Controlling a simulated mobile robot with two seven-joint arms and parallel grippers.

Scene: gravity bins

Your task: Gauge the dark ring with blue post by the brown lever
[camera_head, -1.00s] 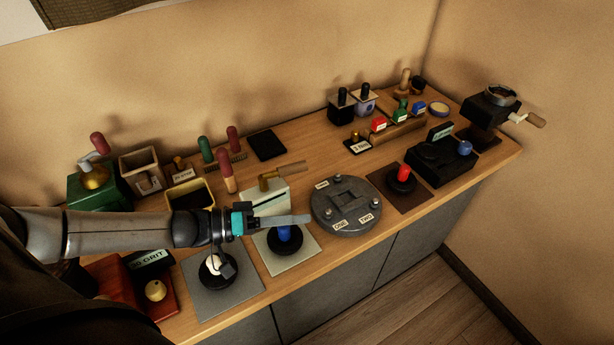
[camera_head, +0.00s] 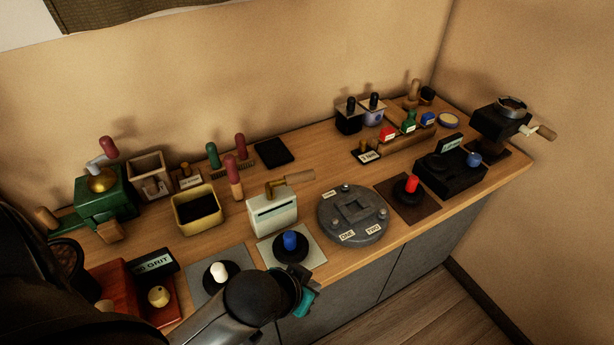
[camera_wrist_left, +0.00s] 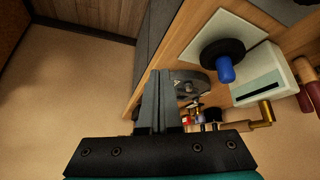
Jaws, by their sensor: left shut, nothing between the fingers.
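The dark ring with its blue post (camera_head: 290,241) stands on a pale square mat in front of the white slotted box. The brown lever (camera_head: 292,180) sticks out to the right from the brass fitting on top of that box (camera_head: 272,213). My left gripper (camera_head: 304,297) is just off the table's front edge, in front of the ring and apart from it; its fingers are hardly visible there. In the left wrist view the gripper (camera_wrist_left: 161,88) is shut and empty. The ring's blue post (camera_wrist_left: 226,72) and the lever (camera_wrist_left: 222,127) show to its right. My right gripper is out of view.
A dark ring with a white post (camera_head: 217,271) stands on a grey mat, left of the blue one. A round grey fixture (camera_head: 345,222) marked ONE and TWO is to the right. A red-post ring (camera_head: 411,186) lies beyond it. Floor is free before the cabinet.

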